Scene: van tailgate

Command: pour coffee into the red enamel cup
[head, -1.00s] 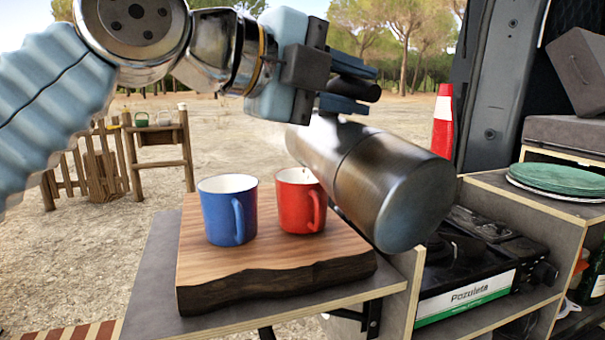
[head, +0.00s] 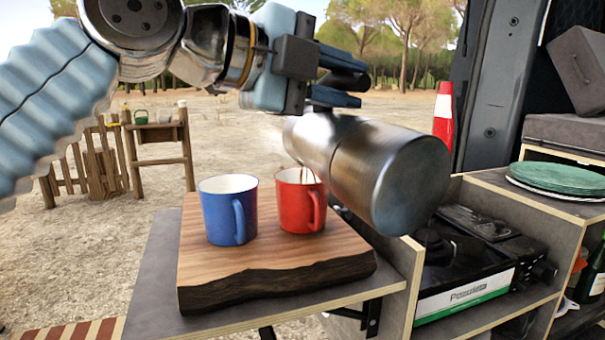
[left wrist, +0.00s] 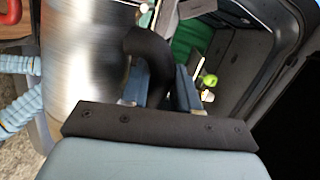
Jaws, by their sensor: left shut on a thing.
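The red enamel cup (head: 301,203) stands upright on the wooden board (head: 230,268), to the right of a blue cup (head: 228,212). My left gripper (head: 338,92) is shut on the black handle of a steel coffee flask (head: 375,175). The handle (left wrist: 150,62) and flask (left wrist: 85,70) also show in the left wrist view. The flask is tipped well over, its base toward the camera and its mouth end above the red cup. A thin brown stream drops into the red cup. The coffee level inside is hidden. My right gripper is not in view.
The board lies on a grey fold-out shelf (head: 150,285). A wooden chair (head: 160,150) stands farther off on the ground.

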